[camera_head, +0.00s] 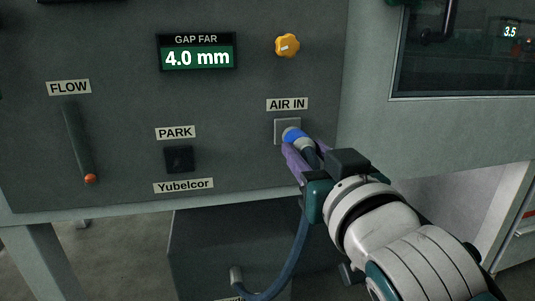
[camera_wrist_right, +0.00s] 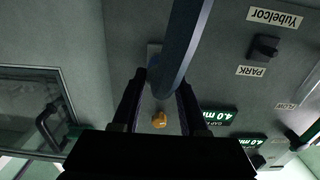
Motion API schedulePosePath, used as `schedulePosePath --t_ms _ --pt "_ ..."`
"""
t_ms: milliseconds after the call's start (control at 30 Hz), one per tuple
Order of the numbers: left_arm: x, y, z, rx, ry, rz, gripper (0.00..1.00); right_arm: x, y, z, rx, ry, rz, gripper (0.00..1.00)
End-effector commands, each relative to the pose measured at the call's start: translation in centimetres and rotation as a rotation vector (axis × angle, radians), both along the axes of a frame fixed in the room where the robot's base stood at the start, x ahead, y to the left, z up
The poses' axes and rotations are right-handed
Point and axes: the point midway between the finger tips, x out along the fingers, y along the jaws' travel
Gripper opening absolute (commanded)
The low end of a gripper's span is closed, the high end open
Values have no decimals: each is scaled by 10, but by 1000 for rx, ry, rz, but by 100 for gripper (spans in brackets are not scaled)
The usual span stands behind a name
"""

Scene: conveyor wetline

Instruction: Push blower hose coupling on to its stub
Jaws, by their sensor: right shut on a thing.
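The blower hose coupling (camera_head: 294,136), with a bright blue collar, is at the square grey AIR IN plate (camera_head: 281,125) on the panel. My right gripper (camera_head: 302,157) is shut on the coupling, its purple fingers on either side just behind the collar. The coupling covers the stub, so I cannot tell whether they touch or how far it is on. The dark blue hose (camera_head: 298,245) hangs down from the gripper. In the right wrist view the hose (camera_wrist_right: 182,45) runs between the fingers (camera_wrist_right: 158,98) and hides the coupling's front. My left gripper is out of view.
A dark box (camera_head: 210,245) with the hose's lower fitting (camera_head: 236,275) stands below. A window (camera_head: 465,70) is at right.

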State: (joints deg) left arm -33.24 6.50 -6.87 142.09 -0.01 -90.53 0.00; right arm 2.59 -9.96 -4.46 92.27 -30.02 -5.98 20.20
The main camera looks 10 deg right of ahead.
Motion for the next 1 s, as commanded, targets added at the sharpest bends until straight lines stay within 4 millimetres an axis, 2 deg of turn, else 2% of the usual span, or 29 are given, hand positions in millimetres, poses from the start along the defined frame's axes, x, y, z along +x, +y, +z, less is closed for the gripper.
schedulePosePath --t_ms 867,900,1000 --pt "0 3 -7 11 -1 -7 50 19 1 0 -1 0 0 0" --pt "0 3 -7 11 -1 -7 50 19 1 0 -1 0 0 46" --pt "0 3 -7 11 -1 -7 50 19 1 0 -1 0 0 58"
